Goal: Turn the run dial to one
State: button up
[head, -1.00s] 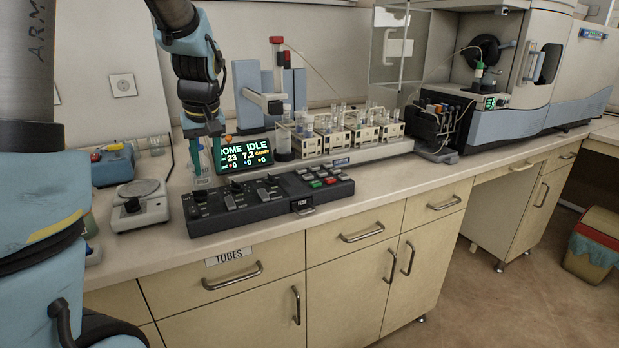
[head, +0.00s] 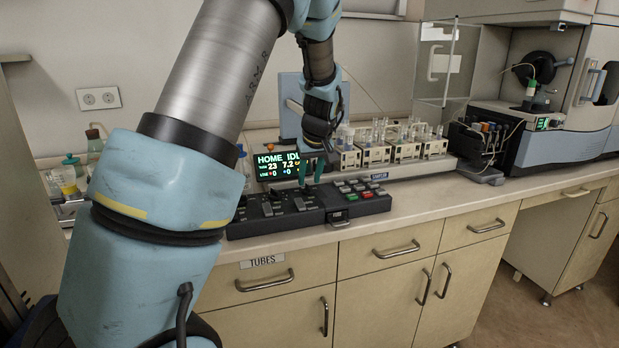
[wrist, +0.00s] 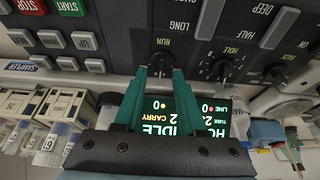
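The run dial (wrist: 161,62) is a small dark knob under the "RUN" label on the black control panel (wrist: 110,65). In the wrist view it shows between the tips of my gripper's two teal fingers (wrist: 160,72). The fingers stand apart; whether they touch the knob is not clear. In the head view my gripper (head: 311,180) points down over the back part of the panel, in front of the display. The dial is too small there to read its setting.
The lit display (head: 278,165) reads "HOME IDLE" and stands close behind my fingers. Sliders (head: 268,208) and coloured buttons (head: 358,189) share the panel. Tube racks (head: 375,153) stand to the right. The counter strip in front of the panel is clear.

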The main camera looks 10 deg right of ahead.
jog(key=shift+x, duration=0.75)
jog(key=shift+c, duration=0.2)
grip_shut()
